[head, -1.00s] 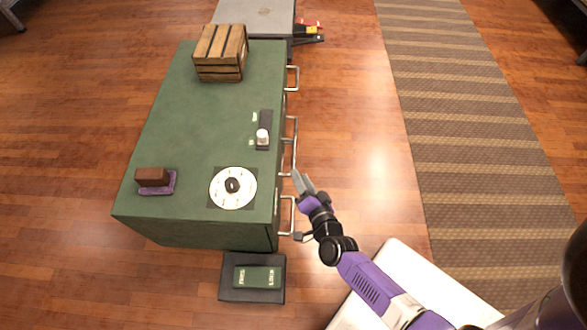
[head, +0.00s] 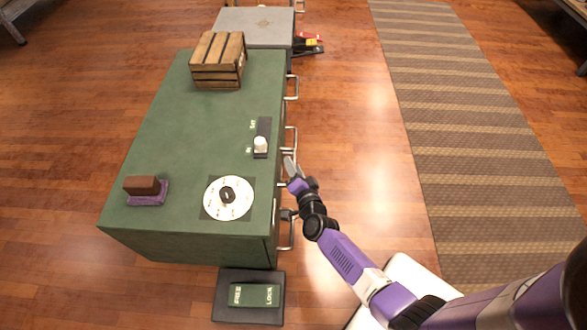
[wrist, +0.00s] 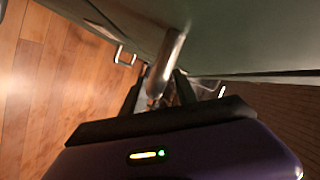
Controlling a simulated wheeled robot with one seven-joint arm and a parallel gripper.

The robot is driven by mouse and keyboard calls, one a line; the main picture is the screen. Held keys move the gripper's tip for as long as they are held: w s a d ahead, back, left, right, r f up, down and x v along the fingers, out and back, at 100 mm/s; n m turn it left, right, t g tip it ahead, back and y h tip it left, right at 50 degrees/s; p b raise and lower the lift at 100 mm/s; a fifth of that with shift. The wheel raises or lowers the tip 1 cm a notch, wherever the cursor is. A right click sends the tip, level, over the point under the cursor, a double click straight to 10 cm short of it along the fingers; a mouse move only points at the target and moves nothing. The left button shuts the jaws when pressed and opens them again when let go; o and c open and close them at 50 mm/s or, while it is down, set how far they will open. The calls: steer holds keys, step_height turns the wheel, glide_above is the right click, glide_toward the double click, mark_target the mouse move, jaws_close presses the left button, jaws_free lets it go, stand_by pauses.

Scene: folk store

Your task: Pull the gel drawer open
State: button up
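The green cabinet (head: 180,130) has several metal bar handles along its right side. No gel label is readable, so I cannot tell which drawer is the gel one. My gripper (head: 291,167) is at this side, by a middle handle that it partly hides in the head view. In the wrist view, a silver handle bar (wrist: 166,58) runs down toward the space between the dark fingers of my gripper (wrist: 158,92). The fingers look spread, and I cannot see firm contact with the bar. The cabinet's drawers look shut.
On the cabinet top are a wooden crate (head: 217,75), a slider switch (head: 262,130), a white dial (head: 228,211) and a brown block on a purple base (head: 145,188). A pedal (head: 249,296) lies on the floor in front. The floor to the right, toward the striped rug (head: 450,130), is clear.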

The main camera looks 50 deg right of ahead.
steer(key=shift+c, duration=0.4)
jaws_close()
stand_by(1.1)
